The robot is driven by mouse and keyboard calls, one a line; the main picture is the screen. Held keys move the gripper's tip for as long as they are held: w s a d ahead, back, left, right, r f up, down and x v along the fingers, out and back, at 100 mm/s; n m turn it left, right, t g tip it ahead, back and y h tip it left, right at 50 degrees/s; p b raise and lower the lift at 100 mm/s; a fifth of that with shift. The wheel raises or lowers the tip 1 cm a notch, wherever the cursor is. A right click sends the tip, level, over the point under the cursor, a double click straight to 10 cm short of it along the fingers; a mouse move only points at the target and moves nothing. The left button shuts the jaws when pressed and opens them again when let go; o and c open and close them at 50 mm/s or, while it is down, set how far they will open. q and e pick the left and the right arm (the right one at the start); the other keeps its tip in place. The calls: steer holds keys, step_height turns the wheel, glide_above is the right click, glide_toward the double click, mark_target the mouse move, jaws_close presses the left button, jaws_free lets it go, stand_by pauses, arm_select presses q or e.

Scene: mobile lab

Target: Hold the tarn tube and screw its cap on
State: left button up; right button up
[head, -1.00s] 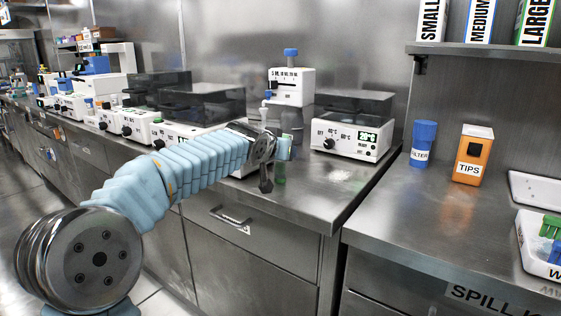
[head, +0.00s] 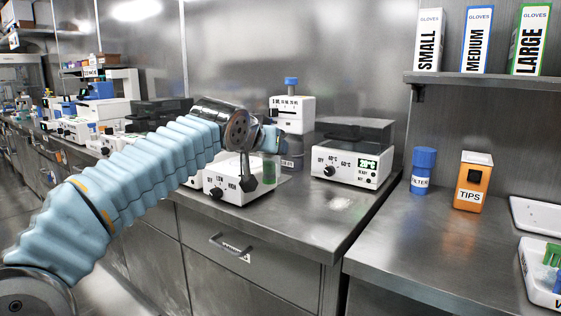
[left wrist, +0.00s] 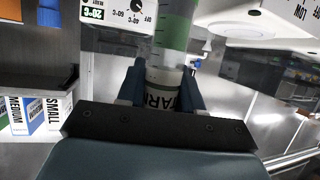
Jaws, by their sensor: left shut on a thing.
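Part of a "TARN" label shows between the fingers. The tube's far end runs out of the picture, and I cannot make out its cap in either view. My right gripper is not in view.
A white dispenser-like device (head: 293,112) stands behind. Blue filter (head: 421,172) and orange tips (head: 472,182) containers stand on the right counter.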

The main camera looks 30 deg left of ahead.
arm_select(q)
steer(key=v, duration=0.6)
steer(key=shift+d, duration=0.25)
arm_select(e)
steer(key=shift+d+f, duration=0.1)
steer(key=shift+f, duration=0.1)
arm_select(q)
steer(key=shift+s+r, duration=0.1)
steer(key=o, duration=0.5)
jaws_close()
